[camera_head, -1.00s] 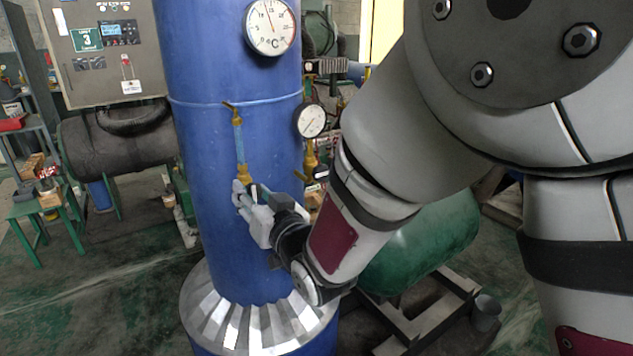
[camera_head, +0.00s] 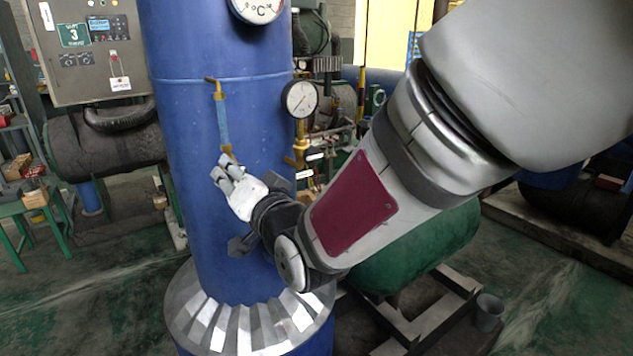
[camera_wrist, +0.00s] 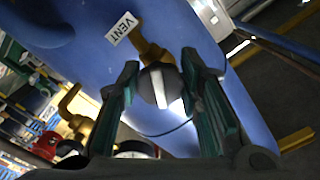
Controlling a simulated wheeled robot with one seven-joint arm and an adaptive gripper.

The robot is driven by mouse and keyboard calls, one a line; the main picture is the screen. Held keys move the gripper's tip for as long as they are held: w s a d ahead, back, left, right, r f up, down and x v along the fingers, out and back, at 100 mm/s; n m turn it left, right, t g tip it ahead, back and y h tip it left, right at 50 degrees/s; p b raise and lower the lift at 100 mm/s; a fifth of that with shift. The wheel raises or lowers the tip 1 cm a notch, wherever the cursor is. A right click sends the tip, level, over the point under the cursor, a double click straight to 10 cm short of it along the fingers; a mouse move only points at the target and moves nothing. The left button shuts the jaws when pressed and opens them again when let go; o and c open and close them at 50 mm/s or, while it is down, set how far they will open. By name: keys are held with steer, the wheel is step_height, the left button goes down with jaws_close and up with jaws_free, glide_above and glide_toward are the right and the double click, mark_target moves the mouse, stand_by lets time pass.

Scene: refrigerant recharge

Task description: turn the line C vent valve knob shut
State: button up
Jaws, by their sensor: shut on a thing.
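The vent valve knob (camera_wrist: 158,86) is a rounded grey and white knob on a brass valve body (camera_wrist: 150,48) in the wrist view. A white "VENT" tag (camera_wrist: 121,28) is beside the valve on the blue vessel; no line letter is legible. My gripper (camera_wrist: 160,88) has one dark green finger on each side of the knob and is shut on it. In the head view my gripper (camera_head: 226,172) is at the front of the blue vessel (camera_head: 195,215), just below a sight tube (camera_head: 223,122) with brass ends. The knob is hidden there.
A pressure gauge (camera_head: 300,98) and brass piping (camera_head: 300,145) with white tags stand right of the vessel. Another brass valve (camera_wrist: 76,115) shows at left in the wrist view. A green tank (camera_head: 415,250) lies behind my forearm.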

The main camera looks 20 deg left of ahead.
steer(key=m+b, duration=0.5)
steer(key=m, duration=0.1)
steer(key=shift+m, duration=0.3)
steer(key=m+b, duration=0.2)
steer(key=m, duration=0.3)
steer(key=shift+r, duration=0.1)
steer(key=shift+m, duration=0.3)
steer(key=o, duration=1.2)
steer(key=v, duration=1.2)
